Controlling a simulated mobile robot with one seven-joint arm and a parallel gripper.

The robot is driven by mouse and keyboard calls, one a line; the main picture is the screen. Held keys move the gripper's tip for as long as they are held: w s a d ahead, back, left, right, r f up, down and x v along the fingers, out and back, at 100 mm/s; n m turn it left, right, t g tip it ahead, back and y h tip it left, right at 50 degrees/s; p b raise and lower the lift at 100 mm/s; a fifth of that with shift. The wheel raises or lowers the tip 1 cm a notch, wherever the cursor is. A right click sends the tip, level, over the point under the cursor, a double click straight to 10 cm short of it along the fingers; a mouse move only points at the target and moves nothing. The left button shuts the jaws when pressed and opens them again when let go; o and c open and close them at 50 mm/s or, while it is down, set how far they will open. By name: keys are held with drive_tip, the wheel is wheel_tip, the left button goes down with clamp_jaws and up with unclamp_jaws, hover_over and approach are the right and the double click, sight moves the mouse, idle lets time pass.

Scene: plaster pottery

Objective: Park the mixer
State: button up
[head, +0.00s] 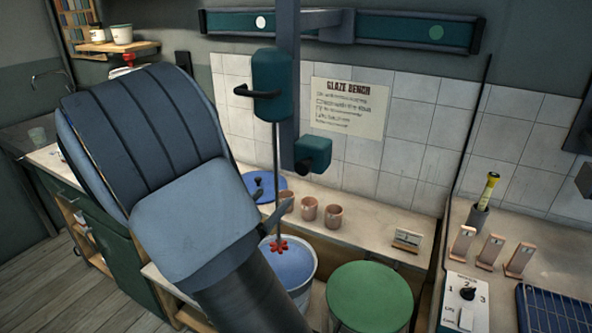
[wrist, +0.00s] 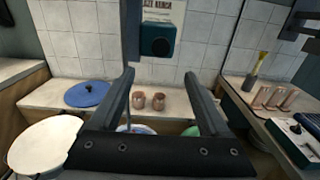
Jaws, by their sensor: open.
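The mixer (head: 272,85) is a teal motor body with a dark handle (head: 256,92) on its left side. It hangs at a dark upright column (head: 287,30) under the wall rail (head: 400,28). Its thin shaft (head: 277,160) runs down to a red impeller (head: 278,247) over the blue contents of a bucket (head: 306,280); whether it touches them I cannot tell. A teal block with a dark round face (head: 313,153) is low on the column, also in the wrist view (wrist: 157,40). My gripper (wrist: 159,82) is open and empty, facing the bench; my arm mostly hides it in the head view.
The rail has a white dot at left and a green dot at right. A blue lid (head: 258,186) and pink cups (head: 309,208) sit on the bench. A green round top (head: 369,296) stands right of the bucket. A switch box (head: 465,297) and several upright tiles (head: 491,249) are farther right.

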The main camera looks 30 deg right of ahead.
sight(300, 170)
drive_tip(key=x, duration=1.6)
drive_tip(key=shift+d, duration=0.15)
clamp_jaws()
